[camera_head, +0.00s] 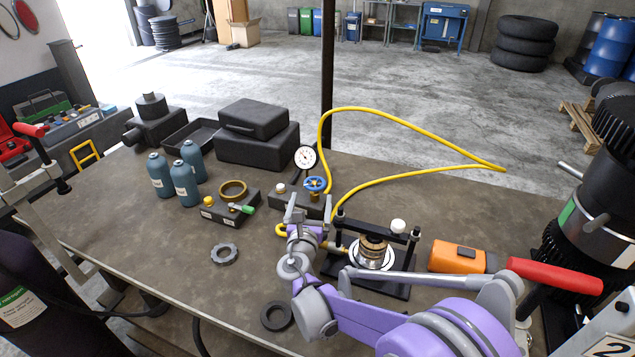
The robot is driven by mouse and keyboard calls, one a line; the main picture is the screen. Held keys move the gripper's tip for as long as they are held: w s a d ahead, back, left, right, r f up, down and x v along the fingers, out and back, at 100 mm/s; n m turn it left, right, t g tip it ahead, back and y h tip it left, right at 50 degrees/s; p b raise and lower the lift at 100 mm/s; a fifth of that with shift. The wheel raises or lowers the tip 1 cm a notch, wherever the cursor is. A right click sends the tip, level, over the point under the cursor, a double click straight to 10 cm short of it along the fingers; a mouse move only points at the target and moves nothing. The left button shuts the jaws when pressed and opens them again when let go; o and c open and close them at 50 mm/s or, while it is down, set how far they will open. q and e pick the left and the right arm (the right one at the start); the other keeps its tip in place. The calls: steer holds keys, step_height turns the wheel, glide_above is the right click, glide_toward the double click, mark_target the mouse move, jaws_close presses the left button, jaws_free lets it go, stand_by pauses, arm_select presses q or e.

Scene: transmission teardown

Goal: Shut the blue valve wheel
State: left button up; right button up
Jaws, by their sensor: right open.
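The blue valve wheel (316,184) sits on top of a dark block (294,200) on the workbench, with a round white pressure gauge (305,157) just behind it to the left. A yellow hose (400,116) loops from beside the wheel out to the right. My right gripper (309,208) is at the end of the purple arm reaching in from the lower right. Its two fingers point away from me and are spread apart, with nothing seen between them. The wheel appears just beyond the fingertips; contact cannot be told. My left gripper is not in view.
A press stand with a brass-coloured gear part (374,249) stands right of my gripper, beside an orange tool (457,257). A block with a green lever (229,205), teal bottles (185,184) and black cases (257,145) lie left. A grey gear (224,254) lies on open bench.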

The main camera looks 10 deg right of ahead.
mark_target(316, 177)
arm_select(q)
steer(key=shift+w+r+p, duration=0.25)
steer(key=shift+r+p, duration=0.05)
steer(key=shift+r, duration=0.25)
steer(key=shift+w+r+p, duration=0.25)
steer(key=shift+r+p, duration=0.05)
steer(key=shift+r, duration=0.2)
arm_select(e)
steer(key=x, duration=0.8)
steer(key=shift+c, duration=0.2)
steer(key=c, duration=1.2)
